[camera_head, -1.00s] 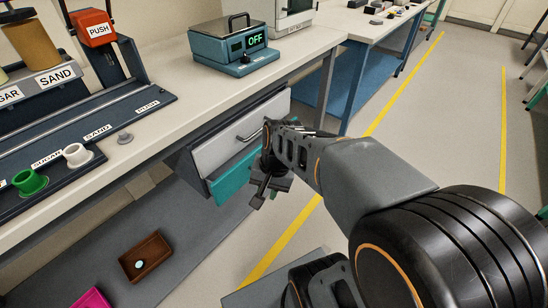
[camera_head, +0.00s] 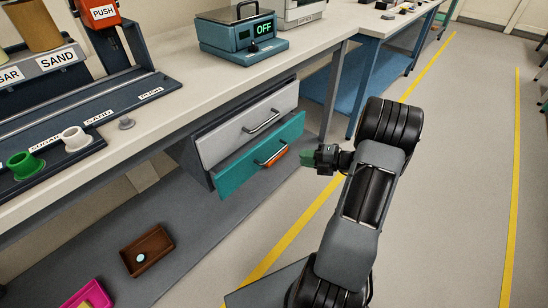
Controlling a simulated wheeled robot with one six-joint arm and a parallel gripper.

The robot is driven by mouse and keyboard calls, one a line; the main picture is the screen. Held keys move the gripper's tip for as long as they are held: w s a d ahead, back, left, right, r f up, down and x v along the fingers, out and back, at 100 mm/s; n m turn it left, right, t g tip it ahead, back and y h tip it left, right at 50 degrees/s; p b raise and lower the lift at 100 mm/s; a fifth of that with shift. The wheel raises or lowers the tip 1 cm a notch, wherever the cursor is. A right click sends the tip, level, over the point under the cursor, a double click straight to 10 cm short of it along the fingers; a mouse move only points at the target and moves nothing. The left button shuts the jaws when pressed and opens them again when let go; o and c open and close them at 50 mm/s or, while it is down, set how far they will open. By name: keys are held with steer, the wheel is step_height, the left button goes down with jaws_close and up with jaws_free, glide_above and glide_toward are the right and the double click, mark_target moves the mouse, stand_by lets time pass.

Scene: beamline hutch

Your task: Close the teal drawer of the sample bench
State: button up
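The teal drawer (camera_head: 240,175) is the lower drawer under the sample bench (camera_head: 190,97). Its front stands slightly forward of the grey drawer front above it, so it looks a little open. It has a bar handle with an orange part (camera_head: 271,154). My gripper (camera_head: 308,158) is just to the right of the teal front, apart from the handle as far as I can see. A dark green part shows at its tip. The gripper is small and seen from the side, so I cannot tell whether its fingers are open or shut.
The grey drawer (camera_head: 245,125) above looks shut. A teal-blue device reading OFF (camera_head: 240,35) stands on the bench top. A brown tray (camera_head: 148,250) and a pink tray (camera_head: 88,296) sit on the lower shelf. The floor to the right, with yellow lines, is clear.

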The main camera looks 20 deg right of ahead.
mark_target(276, 155)
steer(key=b+x, duration=0.3)
steer(key=x, duration=0.8)
steer(key=shift+w+a+b, duration=0.15)
steer(key=shift+a+b, duration=0.2)
steer(key=shift+b, duration=0.05)
steer(key=shift+c, duration=0.3)
jaws_close()
